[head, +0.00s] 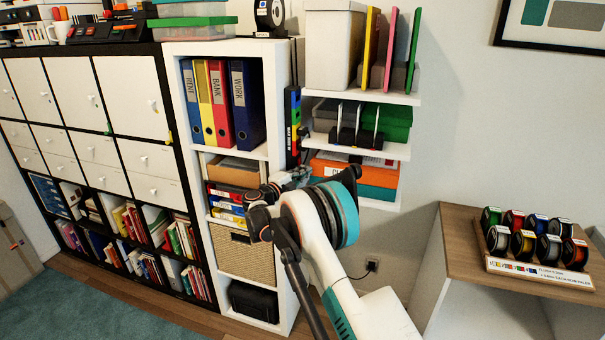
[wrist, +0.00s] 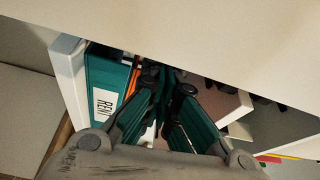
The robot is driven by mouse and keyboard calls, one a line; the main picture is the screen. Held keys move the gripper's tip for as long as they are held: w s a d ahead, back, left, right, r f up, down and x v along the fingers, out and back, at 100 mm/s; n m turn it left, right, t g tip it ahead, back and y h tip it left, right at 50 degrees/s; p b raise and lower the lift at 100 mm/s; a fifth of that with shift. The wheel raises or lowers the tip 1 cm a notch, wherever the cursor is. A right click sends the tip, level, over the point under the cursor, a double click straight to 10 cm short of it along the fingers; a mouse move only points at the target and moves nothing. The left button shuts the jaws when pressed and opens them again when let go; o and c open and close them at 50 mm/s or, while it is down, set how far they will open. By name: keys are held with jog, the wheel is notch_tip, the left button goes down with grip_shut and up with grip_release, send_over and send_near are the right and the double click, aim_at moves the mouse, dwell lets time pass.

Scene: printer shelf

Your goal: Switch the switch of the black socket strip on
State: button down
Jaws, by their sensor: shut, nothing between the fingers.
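A black socket strip (head: 293,125) is mounted upright on the right side of the tall white shelf, with small coloured parts along it. Its switch is too small to make out in the head view. My gripper (head: 290,179) is just below the strip's lower end in the head view, partly hidden by my own arm. In the wrist view, my gripper (wrist: 163,78) is shut and empty, its dark fingertips together. I cannot tell whether the fingertips touch anything. I cannot pick out the strip for certain in the wrist view.
White wall shelves (head: 375,148) with boxes stand close right of the strip. A wooden-topped cabinet (head: 460,240) with filament spools stands at the right. A wall socket (head: 371,265) is low behind my arm.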

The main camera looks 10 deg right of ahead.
jog(key=shift+w+a, duration=0.1)
jog(key=p+v, duration=0.2)
jog(key=v, duration=0.8)
jog(key=s+a+r+n+t+y+b, duration=0.1)
jog(key=r+n+t+y, duration=0.3)
jog(key=r, duration=0.9)
jog(key=s+a+r+n+t+y+b, duration=0.2)
jog(key=s+r+n+t+y, duration=0.1)
jog(key=r+n+y, duration=0.4)
jog(key=shift+r+n+t, duration=0.7)
jog(key=shift+r+n, duration=0.8)
jog(key=shift+r, duration=1.9)
jog(key=shift+d, duration=0.1)
